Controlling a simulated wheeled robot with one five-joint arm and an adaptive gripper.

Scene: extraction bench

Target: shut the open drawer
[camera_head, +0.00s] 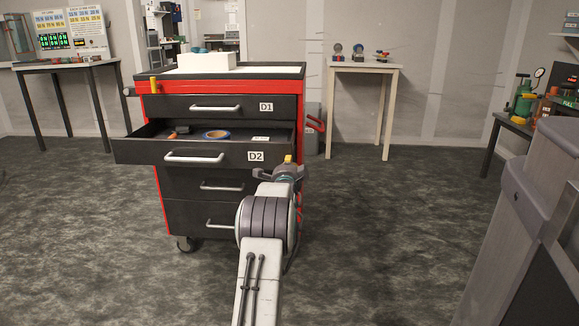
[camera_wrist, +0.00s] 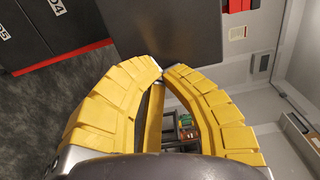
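The open drawer D2 (camera_head: 208,155) sticks out of the red and black tool cabinet (camera_head: 232,73), with a light bar handle (camera_head: 194,157) on its dark front. Inside lie a roll of blue tape and small items. My gripper (camera_head: 288,159) is at the right end of the drawer front; whether it touches is unclear. A dark panel (camera_wrist: 180,35) fills the space just beyond the tips, apparently the drawer front.
Drawer D1 (camera_head: 219,108) above and the lower drawers look shut. A white box (camera_head: 207,62) stands on the cabinet top. Small tables stand at the back left (camera_head: 66,63) and back right (camera_head: 365,66). Grey floor is clear around the cabinet. A grey structure (camera_head: 540,210) stands at the right.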

